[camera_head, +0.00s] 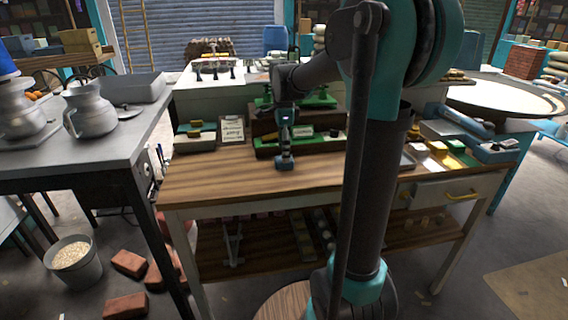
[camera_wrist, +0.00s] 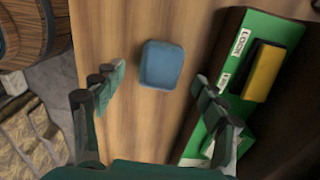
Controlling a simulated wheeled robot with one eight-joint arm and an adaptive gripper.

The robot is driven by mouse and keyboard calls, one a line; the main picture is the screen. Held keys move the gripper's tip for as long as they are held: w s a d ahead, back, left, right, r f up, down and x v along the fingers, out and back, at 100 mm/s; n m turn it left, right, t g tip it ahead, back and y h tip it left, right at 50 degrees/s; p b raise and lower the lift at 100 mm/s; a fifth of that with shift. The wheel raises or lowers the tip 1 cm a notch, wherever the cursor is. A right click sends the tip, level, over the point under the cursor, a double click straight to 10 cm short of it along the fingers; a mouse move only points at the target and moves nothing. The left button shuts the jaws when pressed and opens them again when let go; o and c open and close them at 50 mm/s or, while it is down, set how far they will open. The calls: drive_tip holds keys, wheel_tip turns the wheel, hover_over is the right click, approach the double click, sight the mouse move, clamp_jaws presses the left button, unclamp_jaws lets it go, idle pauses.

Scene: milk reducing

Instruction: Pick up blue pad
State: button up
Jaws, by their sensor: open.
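The blue pad (camera_wrist: 162,64) is a small rounded square lying flat on the wooden tabletop in the wrist view. My gripper (camera_wrist: 159,76) is open above the table, with one finger to the left of the pad and one to the right. The fingers look apart from the pad, and nothing is held. In the head view my gripper (camera_head: 285,160) points down over the wooden workbench (camera_head: 225,180). I cannot make out the pad clearly there; my gripper likely covers it.
A green tray (camera_wrist: 212,120) with a yellow block (camera_wrist: 262,72) lies close on the right in the wrist view. A wooden barrel (camera_wrist: 35,35) stands off the table's left edge.

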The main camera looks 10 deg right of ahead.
drive_tip(key=shift+d+f, duration=0.1)
drive_tip(key=shift+f, duration=1.85)
drive_tip(key=shift+c, duration=0.6)
drive_tip(key=c, duration=1)
drive_tip(key=shift+r, duration=0.15)
drive_tip(key=shift+c, duration=0.2)
wheel_tip(320, 180, up, 20)
